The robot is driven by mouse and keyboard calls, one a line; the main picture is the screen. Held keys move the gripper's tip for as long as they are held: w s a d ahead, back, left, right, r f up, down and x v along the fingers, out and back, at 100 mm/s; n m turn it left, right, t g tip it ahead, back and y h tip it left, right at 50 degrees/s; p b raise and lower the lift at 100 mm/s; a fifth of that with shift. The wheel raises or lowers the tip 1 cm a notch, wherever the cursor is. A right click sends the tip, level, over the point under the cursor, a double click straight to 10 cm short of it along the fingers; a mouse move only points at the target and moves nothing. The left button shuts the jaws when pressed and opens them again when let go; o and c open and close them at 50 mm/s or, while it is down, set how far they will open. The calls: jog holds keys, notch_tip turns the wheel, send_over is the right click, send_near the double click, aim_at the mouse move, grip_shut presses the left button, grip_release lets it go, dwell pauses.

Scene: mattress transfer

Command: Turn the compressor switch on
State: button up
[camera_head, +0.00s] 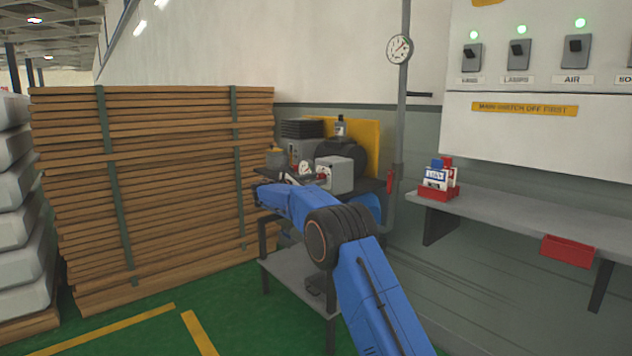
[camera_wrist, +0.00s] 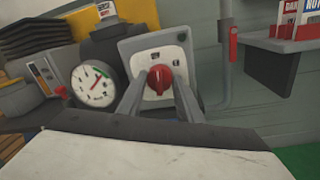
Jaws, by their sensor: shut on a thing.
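The compressor switch is a red rotary knob (camera_wrist: 160,78) on the white face of a grey box (camera_wrist: 130,47). In the wrist view, the two grey fingers of my gripper (camera_wrist: 158,88) stand on either side of the knob and are shut on it. The knob's grip bar looks about upright. Small labels sit above it, too blurred to read surely. In the head view, the grey box (camera_head: 338,176) stands on the workbench at the end of my blue arm. The knob is too small there to read its setting.
A round gauge (camera_wrist: 95,83) with a red needle stands left of the switch box. A red-handled pipe (camera_wrist: 230,68) runs at its right. A dark tank (camera_head: 345,153) is behind. Stacked boards (camera_head: 165,190) fill the left. A shelf (camera_head: 520,212) is on the right wall.

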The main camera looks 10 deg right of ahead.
jog(key=m, duration=0.5)
jog(key=m+h, duration=0.1)
jog(key=m, duration=0.4)
jog(key=shift+a+f+m, duration=0.1)
jog(key=shift+f+m, duration=0.1)
jog(key=shift+m, duration=0.4)
jog(key=o, duration=1)
jog(key=shift+o, duration=0.2)
jog(key=v, duration=1.7)
jog(key=shift+a+r, duration=0.15)
jog(key=shift+a, duration=0.05)
